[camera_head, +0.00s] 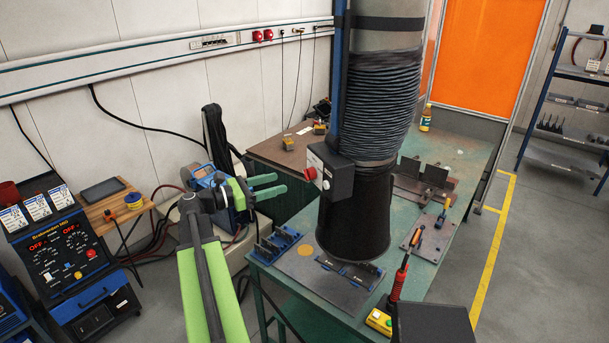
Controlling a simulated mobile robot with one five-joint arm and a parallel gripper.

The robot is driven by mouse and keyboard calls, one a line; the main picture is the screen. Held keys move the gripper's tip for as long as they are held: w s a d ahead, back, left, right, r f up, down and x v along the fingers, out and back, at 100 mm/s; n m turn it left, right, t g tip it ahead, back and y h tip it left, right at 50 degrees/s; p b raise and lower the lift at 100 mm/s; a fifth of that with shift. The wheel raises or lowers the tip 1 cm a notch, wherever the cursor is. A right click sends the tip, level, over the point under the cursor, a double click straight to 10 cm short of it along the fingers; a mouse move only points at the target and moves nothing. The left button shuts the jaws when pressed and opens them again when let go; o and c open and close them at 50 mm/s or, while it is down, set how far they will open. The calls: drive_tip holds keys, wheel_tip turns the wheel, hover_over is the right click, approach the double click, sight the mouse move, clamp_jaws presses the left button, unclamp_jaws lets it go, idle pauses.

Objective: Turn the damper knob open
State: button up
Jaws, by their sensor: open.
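A red knob (310,174) sticks out to the left from a dark control box (342,180) with a pale front plate. The box sits on the side of the fume extraction duct (385,110), above its black hood (357,225). My gripper (279,184) has green fingers, which are apart and empty. It is to the left of the knob and slightly lower in the picture, with a visible gap between them. The knob's exact turn position is too small to tell.
A green worktable (448,205) under the hood carries fixtures and tools. A red-handled torch (399,283) stands at its front. A blue welding machine (75,250) is at left. A blue shelf rack (555,100) is at right. Floor beyond the yellow line (485,245) is clear.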

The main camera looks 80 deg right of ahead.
sight(305, 175)
drive_tip(key=x, duration=1)
drive_tip(key=shift+s+d, duration=0.2)
